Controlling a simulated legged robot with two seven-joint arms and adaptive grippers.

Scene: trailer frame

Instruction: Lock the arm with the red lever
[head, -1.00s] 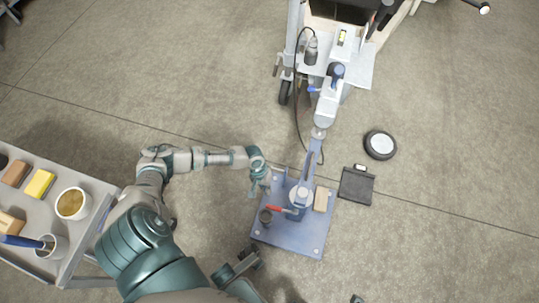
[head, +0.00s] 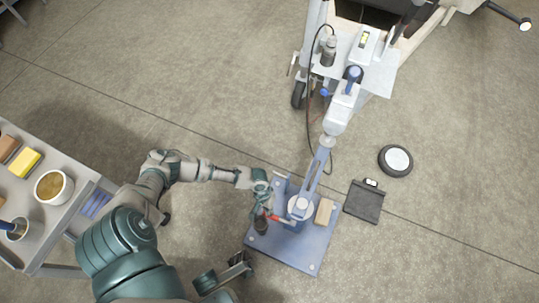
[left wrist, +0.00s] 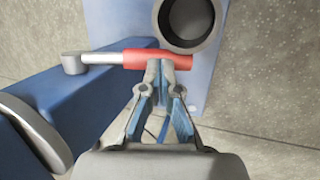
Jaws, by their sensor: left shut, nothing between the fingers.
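The red lever (left wrist: 145,58) has a red grip on a silver rod and lies across the upper part of the left wrist view. In the head view the lever (head: 281,218) sticks out left from the post on the blue base plate (head: 300,251). The blue arm (head: 318,170) runs from that post up to the trailer coupling. My left gripper (left wrist: 162,66) is shut and empty, its fingertips at the lever's red grip, seemingly touching it; in the head view it hangs over the plate's left side (head: 265,211). My right gripper (head: 240,262) shows only in part at the lower edge, its fingers unclear.
A dark cup (head: 261,226) stands on the plate by the lever; its open rim also shows in the left wrist view (left wrist: 160,25). A wooden block (head: 324,211) lies right of the post. A black case (head: 364,202) and a wheel (head: 396,160) lie on the floor. A grey cart (head: 62,231) stands left.

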